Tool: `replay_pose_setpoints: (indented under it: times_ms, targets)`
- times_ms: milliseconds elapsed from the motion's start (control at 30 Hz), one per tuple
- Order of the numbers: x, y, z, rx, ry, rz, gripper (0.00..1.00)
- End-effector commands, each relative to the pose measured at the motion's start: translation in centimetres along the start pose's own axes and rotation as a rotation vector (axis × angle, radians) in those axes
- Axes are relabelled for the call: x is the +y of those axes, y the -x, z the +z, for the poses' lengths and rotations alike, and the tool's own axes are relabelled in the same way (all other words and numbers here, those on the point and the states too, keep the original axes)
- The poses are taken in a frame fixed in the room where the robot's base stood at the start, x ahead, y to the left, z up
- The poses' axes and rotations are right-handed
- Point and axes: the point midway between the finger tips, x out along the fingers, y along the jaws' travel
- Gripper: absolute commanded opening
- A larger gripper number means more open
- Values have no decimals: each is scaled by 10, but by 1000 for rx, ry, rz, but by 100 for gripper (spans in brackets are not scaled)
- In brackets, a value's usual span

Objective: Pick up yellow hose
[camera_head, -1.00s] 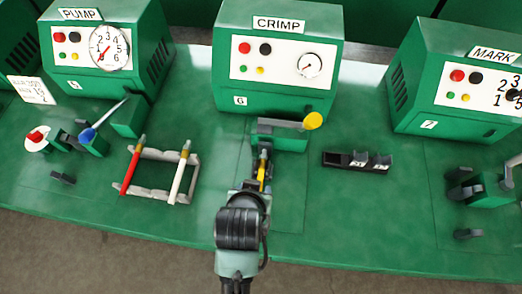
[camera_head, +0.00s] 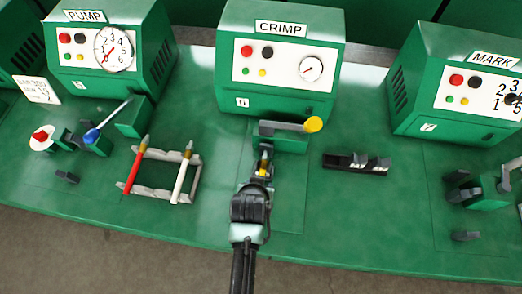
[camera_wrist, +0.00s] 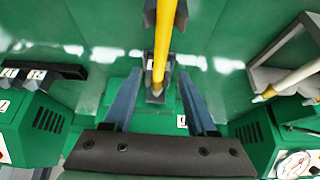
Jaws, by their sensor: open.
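The yellow hose (camera_head: 264,164) lies at the front of the crimp machine (camera_head: 280,65), below its lever, with its near part hidden behind my gripper (camera_head: 252,188). In the wrist view the yellow hose (camera_wrist: 164,40) runs down from the top edge, with its tip in a dark grey holder (camera_wrist: 155,98). My gripper (camera_wrist: 161,78) is open. Its two fingers stand on either side of the hose's lower end in the picture, with visible gaps. I cannot tell how far above the hose they are.
A grey rack (camera_head: 150,191) with a red hose (camera_head: 134,168) and a white hose (camera_head: 181,174) stands left. A black tray (camera_head: 340,164) lies right. The crimp lever's yellow knob (camera_head: 314,124) sticks out nearby. Bench between tray and mark machine (camera_head: 455,90) is clear.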

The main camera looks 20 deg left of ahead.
Motion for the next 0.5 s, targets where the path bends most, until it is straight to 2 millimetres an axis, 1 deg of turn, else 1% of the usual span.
replay_pose_setpoints:
  times_ms: [133,233,333,500]
  targets:
    - [0,-18,-2,-1,1,-1,57]
    - [1,-28,-2,0,0,0,57]
    - [1,-33,-2,0,0,0,57]
    - [1,-34,-2,0,0,0,57]
